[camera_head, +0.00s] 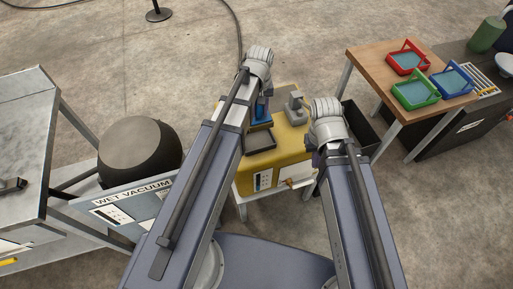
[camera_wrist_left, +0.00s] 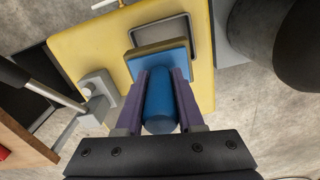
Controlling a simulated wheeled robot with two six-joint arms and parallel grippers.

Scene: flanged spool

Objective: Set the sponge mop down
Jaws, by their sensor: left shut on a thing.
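The sponge mop has a blue handle (camera_wrist_left: 160,100), a blue plate and a tan-brown sponge edge, all clearest in the left wrist view. My left gripper (camera_wrist_left: 160,112) is shut on the handle, one purple finger on each side. In the head view the blue mop (camera_head: 262,112) shows below my left wrist, over the yellow worktop (camera_head: 285,146). The mop head overlaps one edge of a shallow grey tray (camera_wrist_left: 188,34) in the wrist view; whether it touches the worktop I cannot tell. My right gripper (camera_head: 316,156) is mostly hidden beneath its wrist, right of the yellow worktop.
A grey block (camera_head: 295,108) stands on the worktop. A dark open bin (camera_head: 362,130) is to its right. A wooden table (camera_head: 377,72) holds red, green and blue trays. A wet vacuum sign (camera_head: 133,203) and a dark round drum (camera_head: 140,150) are at the left.

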